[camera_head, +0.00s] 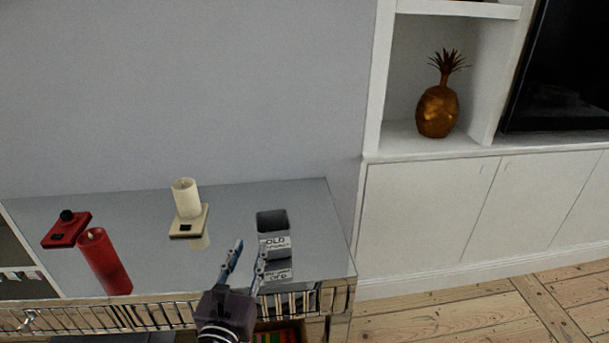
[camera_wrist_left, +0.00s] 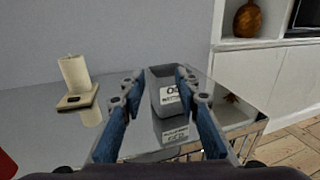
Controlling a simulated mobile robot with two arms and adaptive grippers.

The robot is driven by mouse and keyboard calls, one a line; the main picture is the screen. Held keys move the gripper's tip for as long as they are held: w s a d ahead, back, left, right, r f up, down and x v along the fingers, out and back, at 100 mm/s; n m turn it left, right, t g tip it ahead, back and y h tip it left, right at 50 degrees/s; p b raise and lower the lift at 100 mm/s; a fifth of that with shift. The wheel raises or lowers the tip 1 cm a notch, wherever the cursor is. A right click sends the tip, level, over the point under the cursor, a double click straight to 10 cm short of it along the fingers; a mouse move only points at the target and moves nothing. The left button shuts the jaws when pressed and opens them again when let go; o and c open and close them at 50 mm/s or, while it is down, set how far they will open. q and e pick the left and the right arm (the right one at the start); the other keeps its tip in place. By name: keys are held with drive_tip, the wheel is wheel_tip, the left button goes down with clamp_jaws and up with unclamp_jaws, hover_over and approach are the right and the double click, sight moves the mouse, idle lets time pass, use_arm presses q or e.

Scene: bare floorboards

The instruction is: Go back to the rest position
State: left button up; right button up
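My left gripper (camera_head: 246,266) is open, with a clear gap between its two blue-grey fingers. It is in front of the mirrored sideboard top, in the lower middle of the head view. In the left wrist view its fingers (camera_wrist_left: 158,98) frame a grey box (camera_wrist_left: 162,84) with a white label starting "OL"; nothing shows gripped between them. The same grey box stands upright near the right end of the sideboard (camera_head: 150,262), just beyond the fingertips. I cannot tell if they touch it. My right gripper is not in view.
On the sideboard, a cream candle (camera_head: 186,198) stands on a cream holder (camera_head: 190,222). White shelving (camera_head: 430,220) with a golden pineapple (camera_head: 437,112) is on the right. Bare floorboards (camera_head: 470,312) show lower right.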

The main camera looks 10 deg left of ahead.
use_arm(q)
drive_tip(key=s+a+f+n+g+y, duration=0.1)
drive_tip(key=s+a+f+n+g, duration=0.3)
drive_tip(key=f+n, duration=0.45)
drive_tip(key=s+a+f+n+g+y, duration=0.1)
drive_tip(key=s+f+n+g, duration=0.4)
drive_tip(key=n, duration=0.6)
drive_tip(key=s+d+f+n+g+h, duration=0.1)
drive_tip(key=s+d+f+n+g, duration=0.15)
drive_tip(key=s+n, duration=0.55)
drive_tip(key=s+d+f+n+g+h, duration=0.2)
drive_tip(key=s+f+n+g, duration=0.15)
drive_tip(key=s+n, duration=0.45)
drive_tip(key=s+f+m, duration=0.1)
drive_tip(key=s+f, duration=0.1)
drive_tip(key=f, duration=1.2)
drive_tip(key=s+f+m, duration=0.1)
drive_tip(key=s+f, duration=0.1)
drive_tip(key=f, duration=1.2)
drive_tip(key=s+a+f+g, duration=0.1)
drive_tip(key=s+f, duration=0.6)
drive_tip(key=s, duration=0.1)
drive_tip(key=s+a+f+g, duration=0.1)
drive_tip(key=s+a+f, duration=0.1)
drive_tip(key=s+f, duration=0.6)
drive_tip(key=shift+s+a+f+y, duration=0.15)
drive_tip(key=shift+s+a+y, duration=0.1)
drive_tip(key=shift+s+y, duration=0.1)
